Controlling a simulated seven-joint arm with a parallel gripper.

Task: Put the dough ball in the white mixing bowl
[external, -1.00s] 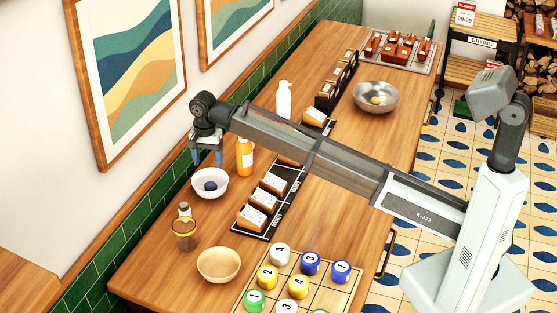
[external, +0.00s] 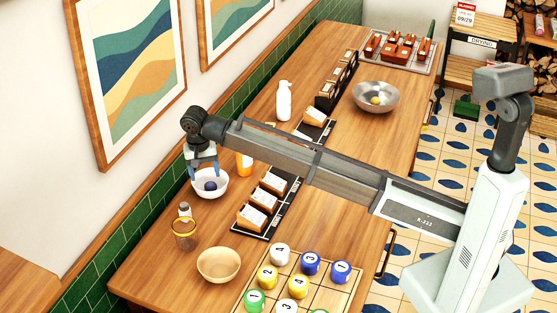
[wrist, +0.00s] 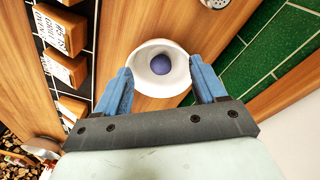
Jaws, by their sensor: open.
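The white bowl (external: 219,188) stands near the wall side of the counter. A dark blue-purple ball (external: 210,186) lies inside it. In the wrist view the ball (wrist: 160,64) sits in the white bowl (wrist: 149,83), between my fingers in the picture. My gripper (external: 203,165) is open and empty, pointing down above the bowl's far side. I cannot tell by looks which ball is the dough.

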